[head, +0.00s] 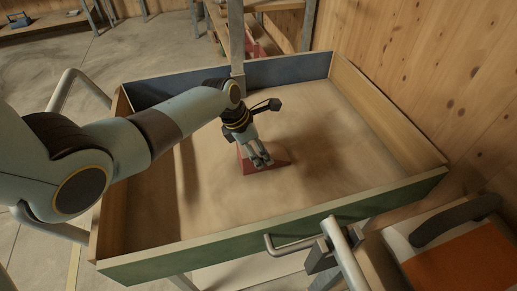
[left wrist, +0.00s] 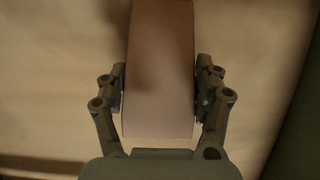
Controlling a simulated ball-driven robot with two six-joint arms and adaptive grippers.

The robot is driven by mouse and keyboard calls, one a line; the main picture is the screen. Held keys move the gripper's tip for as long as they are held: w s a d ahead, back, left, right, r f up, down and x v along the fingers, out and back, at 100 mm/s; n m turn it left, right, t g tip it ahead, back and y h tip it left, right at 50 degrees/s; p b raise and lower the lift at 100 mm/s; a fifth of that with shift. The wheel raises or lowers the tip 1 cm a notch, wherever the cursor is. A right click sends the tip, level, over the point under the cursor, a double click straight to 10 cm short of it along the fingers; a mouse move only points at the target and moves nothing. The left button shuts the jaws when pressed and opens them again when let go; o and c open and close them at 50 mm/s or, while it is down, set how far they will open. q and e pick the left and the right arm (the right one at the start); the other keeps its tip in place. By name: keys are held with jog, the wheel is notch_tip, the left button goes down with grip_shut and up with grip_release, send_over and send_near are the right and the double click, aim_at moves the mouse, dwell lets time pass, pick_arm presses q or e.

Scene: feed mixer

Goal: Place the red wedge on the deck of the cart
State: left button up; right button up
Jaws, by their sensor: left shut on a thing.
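The red wedge (head: 278,157) is inside the cart, at or close above its wooden deck (head: 320,195), around the middle. I cannot tell for sure whether it touches the deck. My left gripper (head: 261,161) is over the wedge and shut on it, hiding part of it. In the left wrist view the wedge (left wrist: 160,75) looks dull pinkish-brown and sits between both fingers of the left gripper (left wrist: 160,100). My right gripper is not in view.
The deck has raised walls: a green front wall (head: 270,238), a blue back wall (head: 290,70) and wooden sides. A metal handle (head: 290,244) is on the front. A wooden wall stands at the right, by a box with an orange surface (head: 470,262). The deck around the wedge is clear.

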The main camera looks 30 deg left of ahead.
pick_arm(q)
jog(key=o, duration=1.5)
jog(key=shift+f, duration=0.1)
jog(key=shift+o, duration=0.2)
jog(key=p+v, duration=0.2)
jog(key=v, duration=0.9)
jog(key=shift+p, duration=0.35)
jog(key=shift+s+a+r, duration=0.15)
jog(key=shift+s+r, duration=0.05)
jog(key=shift+r, duration=0.35)
